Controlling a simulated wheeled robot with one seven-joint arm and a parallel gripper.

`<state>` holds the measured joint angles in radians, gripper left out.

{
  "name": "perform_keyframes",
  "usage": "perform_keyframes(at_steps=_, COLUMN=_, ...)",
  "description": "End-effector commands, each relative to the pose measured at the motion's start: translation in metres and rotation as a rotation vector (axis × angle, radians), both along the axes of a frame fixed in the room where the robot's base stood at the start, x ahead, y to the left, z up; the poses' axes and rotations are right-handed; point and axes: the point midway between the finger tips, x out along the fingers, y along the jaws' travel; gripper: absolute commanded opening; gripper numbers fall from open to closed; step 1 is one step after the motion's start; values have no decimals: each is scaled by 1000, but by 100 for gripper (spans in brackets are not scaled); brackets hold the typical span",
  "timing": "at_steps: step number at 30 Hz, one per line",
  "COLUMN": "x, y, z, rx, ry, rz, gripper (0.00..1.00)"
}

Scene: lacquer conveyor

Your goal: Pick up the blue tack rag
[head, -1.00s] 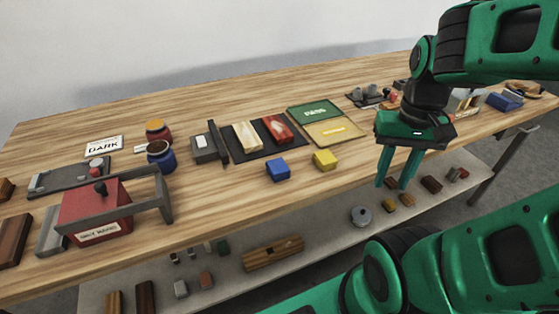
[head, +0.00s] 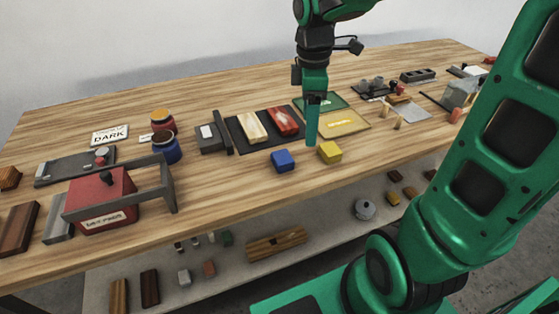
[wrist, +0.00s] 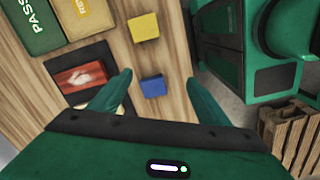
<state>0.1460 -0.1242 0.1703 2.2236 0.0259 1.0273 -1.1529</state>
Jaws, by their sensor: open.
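The blue tack rag (head: 283,160) is a small blue block-like piece lying on the wooden table, left of a similar yellow piece (head: 330,152). In the wrist view the blue rag (wrist: 153,86) lies between and beyond my two fingertips, with the yellow piece (wrist: 144,27) above it. My gripper (head: 312,142) is pointed down above the table, near the two pieces; in the head view its fingers overlap each other.
A dark tray (head: 238,138) with a cream and a red piece lies behind the rag. Green (head: 328,102) and yellow (head: 352,122) mats lie beyond. A red box with a grey handle (head: 101,196) stands left. Bare table lies in front of the rag.

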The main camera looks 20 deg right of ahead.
Motion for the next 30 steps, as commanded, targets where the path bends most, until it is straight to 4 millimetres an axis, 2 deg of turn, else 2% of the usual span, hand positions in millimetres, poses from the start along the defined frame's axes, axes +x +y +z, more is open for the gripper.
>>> perform_keyframes(at_steps=1, x=11, y=14, z=-2, rx=8, ry=5, rz=109, gripper=70)
perform_keyframes(at_steps=3, x=22, y=30, z=-3, rx=18, ry=8, rz=236, gripper=70)
perform_keyframes(at_steps=6, x=31, y=45, z=-4, rx=29, ry=9, rz=355, gripper=70)
perform_keyframes(at_steps=9, x=35, y=52, z=-9, rx=35, ry=11, rz=409, gripper=70)
perform_keyframes(at_steps=18, x=36, y=53, z=-50, rx=34, ry=10, rz=418, gripper=70)
perform_keyframes(at_steps=26, x=35, y=54, z=-67, rx=34, ry=10, rz=417, gripper=70)
perform_keyframes(at_steps=30, x=34, y=55, z=-87, rx=36, ry=13, rz=418, gripper=70)
